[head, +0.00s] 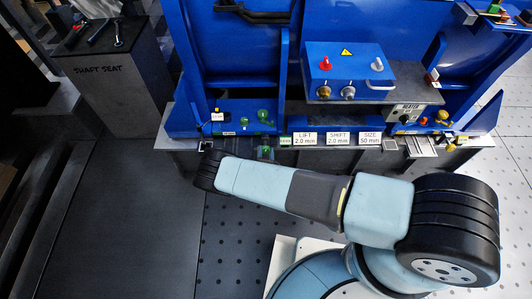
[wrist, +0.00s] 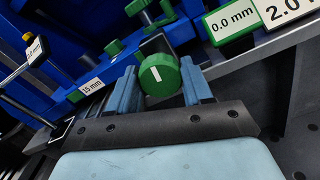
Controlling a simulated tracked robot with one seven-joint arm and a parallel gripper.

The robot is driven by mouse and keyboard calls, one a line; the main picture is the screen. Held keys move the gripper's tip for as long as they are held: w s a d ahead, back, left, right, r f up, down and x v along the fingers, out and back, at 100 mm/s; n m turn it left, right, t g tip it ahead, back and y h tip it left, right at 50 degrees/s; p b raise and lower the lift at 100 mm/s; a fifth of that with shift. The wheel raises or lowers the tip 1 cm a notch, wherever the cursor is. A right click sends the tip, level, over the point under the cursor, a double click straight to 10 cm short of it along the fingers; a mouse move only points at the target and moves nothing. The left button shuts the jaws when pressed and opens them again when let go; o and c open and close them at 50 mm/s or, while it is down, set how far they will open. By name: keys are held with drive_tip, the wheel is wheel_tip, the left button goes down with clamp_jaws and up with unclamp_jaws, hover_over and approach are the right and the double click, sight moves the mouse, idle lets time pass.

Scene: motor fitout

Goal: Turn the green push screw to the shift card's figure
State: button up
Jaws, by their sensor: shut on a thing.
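The green push screw (wrist: 160,78) shows its round knob with a white index line in the wrist view. My gripper (wrist: 160,88) has its two blue fingers on either side of the knob and is shut on it. The white index line stands nearly upright, tilted slightly. A green-framed readout (wrist: 232,22) beside it reads 0.0 mm. The shift card (head: 338,139) in the head view reads SHIFT 2.0 mm. In the head view my arm reaches to the bench edge, and the held knob is mostly hidden there.
The lift card (head: 305,139) reads 2.0 mm and the size card (head: 370,138) reads 50 mm. Other green knobs (head: 263,115) stand on the blue frame just behind. A blue control box (head: 348,72) sits behind the cards. A label (wrist: 91,86) reads 15 mm.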

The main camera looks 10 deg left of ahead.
drive_tip(key=m, duration=0.4)
drive_tip(key=shift+d+m, duration=0.25)
drive_tip(key=shift+m, duration=0.05)
drive_tip(key=m, duration=0.4)
drive_tip(key=shift+f+m, duration=0.15)
drive_tip(key=shift+m, duration=0.15)
drive_tip(key=m, duration=0.3)
drive_tip(key=shift+d+m, duration=0.1)
drive_tip(key=shift+m, duration=0.2)
drive_tip(key=m, duration=0.4)
drive_tip(key=shift+f+m, duration=0.15)
drive_tip(key=shift+m, duration=0.15)
drive_tip(key=m, duration=0.4)
drive_tip(key=shift+f, duration=0.1)
drive_tip(key=m, duration=0.8)
drive_tip(key=shift+a+m, duration=0.2)
drive_tip(key=shift+m, duration=0.1)
drive_tip(key=shift+a+m, duration=0.1)
drive_tip(key=shift+m, duration=2)
